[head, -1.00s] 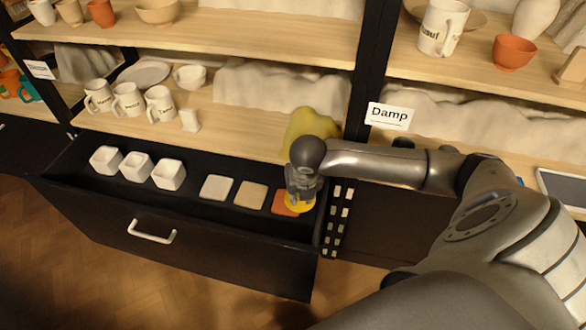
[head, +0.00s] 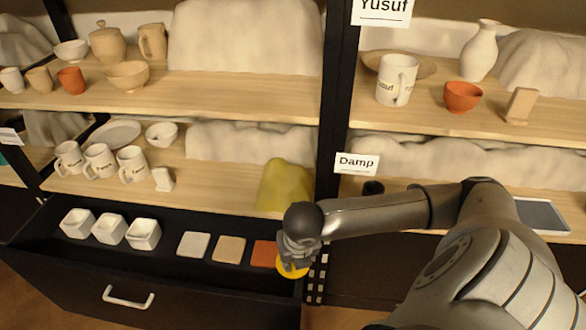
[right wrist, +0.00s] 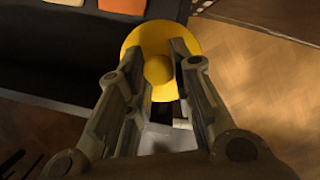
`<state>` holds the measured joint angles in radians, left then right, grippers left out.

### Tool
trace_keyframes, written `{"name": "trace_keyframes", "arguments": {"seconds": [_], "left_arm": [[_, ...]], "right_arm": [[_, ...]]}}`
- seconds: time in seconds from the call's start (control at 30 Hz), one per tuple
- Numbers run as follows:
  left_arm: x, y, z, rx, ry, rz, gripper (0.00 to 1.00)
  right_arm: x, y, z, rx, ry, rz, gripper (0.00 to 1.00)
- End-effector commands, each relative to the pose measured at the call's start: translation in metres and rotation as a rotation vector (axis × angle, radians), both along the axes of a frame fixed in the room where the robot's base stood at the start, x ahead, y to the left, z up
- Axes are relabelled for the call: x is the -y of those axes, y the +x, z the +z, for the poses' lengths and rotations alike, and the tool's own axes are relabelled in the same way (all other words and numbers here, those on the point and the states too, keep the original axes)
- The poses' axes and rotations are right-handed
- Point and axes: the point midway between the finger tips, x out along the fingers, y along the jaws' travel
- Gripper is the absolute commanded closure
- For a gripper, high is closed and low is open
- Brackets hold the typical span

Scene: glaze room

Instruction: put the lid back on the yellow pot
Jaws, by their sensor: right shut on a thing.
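The yellow lid (head: 292,269) is a round disc, held low at the right end of the open drawer. In the right wrist view the lid (right wrist: 152,38) shows from above, with its round knob between my fingers. My right gripper (head: 294,252) is shut on that knob; it also shows in the right wrist view (right wrist: 158,72). No clear yellow pot is in view. A yellow-green draped lump (head: 284,187) stands on the shelf behind my gripper, and I cannot tell what is under it. My left gripper is not in view.
The open black drawer (head: 190,270) holds white square cups (head: 143,235) and flat tiles (head: 229,249). Mugs (head: 132,165) stand on the shelf above. A black post (head: 334,110) divides the shelving, with a "Damp" label (head: 356,163). A tablet (head: 540,215) lies at right.

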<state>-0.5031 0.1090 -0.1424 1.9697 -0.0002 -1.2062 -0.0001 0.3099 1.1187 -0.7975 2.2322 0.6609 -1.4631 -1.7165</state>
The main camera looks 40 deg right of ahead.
Motion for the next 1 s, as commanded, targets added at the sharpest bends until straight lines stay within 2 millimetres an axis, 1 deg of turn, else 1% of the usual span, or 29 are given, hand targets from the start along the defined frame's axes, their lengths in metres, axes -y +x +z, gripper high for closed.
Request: {"name": "trace_keyframes", "arguments": {"seconds": [0.17, 0.27, 0.33, 0.67, 0.87, 1.0], "left_arm": [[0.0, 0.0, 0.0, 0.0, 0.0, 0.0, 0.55], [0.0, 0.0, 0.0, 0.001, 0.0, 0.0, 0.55], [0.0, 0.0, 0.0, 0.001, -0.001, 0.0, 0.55], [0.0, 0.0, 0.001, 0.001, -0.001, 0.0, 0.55], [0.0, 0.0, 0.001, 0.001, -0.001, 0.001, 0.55], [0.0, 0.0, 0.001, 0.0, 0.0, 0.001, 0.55]], "right_arm": [[-0.002, 0.001, 0.0, 0.001, 0.002, -0.019, 1.0], [-0.007, 0.004, 0.0, 0.004, 0.002, -0.087, 1.0], [-0.012, 0.007, 0.001, 0.003, 0.002, -0.167, 1.0], [-0.044, 0.025, 0.011, 0.007, 0.002, -0.712, 1.0], [-0.063, 0.035, 0.026, 0.006, -0.001, -1.061, 1.0], [-0.075, 0.042, 0.041, 0.005, 0.001, -1.317, 1.0]]}}
